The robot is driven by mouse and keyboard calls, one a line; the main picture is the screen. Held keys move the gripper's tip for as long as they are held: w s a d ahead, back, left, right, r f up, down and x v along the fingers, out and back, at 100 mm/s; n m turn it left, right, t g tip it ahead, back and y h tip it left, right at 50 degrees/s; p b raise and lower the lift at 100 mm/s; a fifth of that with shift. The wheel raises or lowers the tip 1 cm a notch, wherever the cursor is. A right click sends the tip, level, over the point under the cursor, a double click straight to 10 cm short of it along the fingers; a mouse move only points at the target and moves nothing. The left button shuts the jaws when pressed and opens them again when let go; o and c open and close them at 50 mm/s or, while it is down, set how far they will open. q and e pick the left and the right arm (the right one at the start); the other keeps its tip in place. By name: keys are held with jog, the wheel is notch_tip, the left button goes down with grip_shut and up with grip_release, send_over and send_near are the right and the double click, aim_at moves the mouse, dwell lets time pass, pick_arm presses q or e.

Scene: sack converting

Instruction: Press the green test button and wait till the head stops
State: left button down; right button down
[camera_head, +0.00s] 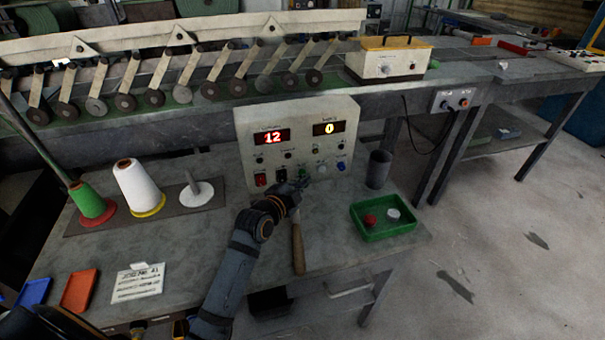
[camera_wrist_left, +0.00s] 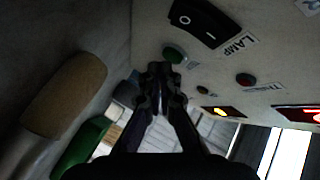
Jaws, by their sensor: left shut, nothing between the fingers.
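The control panel (camera_head: 262,157) stands at the back of the bench, with a red display reading 12 (camera_head: 272,137) and a yellow display reading 0 (camera_head: 328,128). The green button (camera_head: 303,172) sits low on its face, partly behind my left gripper (camera_head: 298,184). In the left wrist view the green button (camera_wrist_left: 174,53) shows beside a black rocker switch marked LAMP (camera_wrist_left: 204,22). My left gripper (camera_wrist_left: 160,72) is shut and empty, its tips close to the button. I cannot tell whether they touch it. My right gripper is not in view.
A wooden handle (camera_head: 298,248) lies just right of my left gripper. A green tray (camera_head: 388,231) with red and white pieces and a grey cup (camera_head: 379,169) stand to the right. Thread cones (camera_head: 138,186) stand to the left. A row of levers and rollers runs behind.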

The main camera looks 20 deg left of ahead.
pick_arm(q)
jog(key=shift+w+a, duration=0.2)
jog(key=shift+w, duration=0.1)
dwell(0.4)
dwell(0.4)
jog(key=shift+s+d, duration=0.45)
jog(key=shift+s, duration=0.2)
jog(key=shift+s+d+p, duration=0.25)
jog(key=shift+s+p, duration=0.05)
jog(key=shift+s+d, duration=0.6)
jog(key=shift+s, duration=0.3)
jog(key=shift+s+d, duration=0.55)
jog(key=shift+s, duration=0.3)
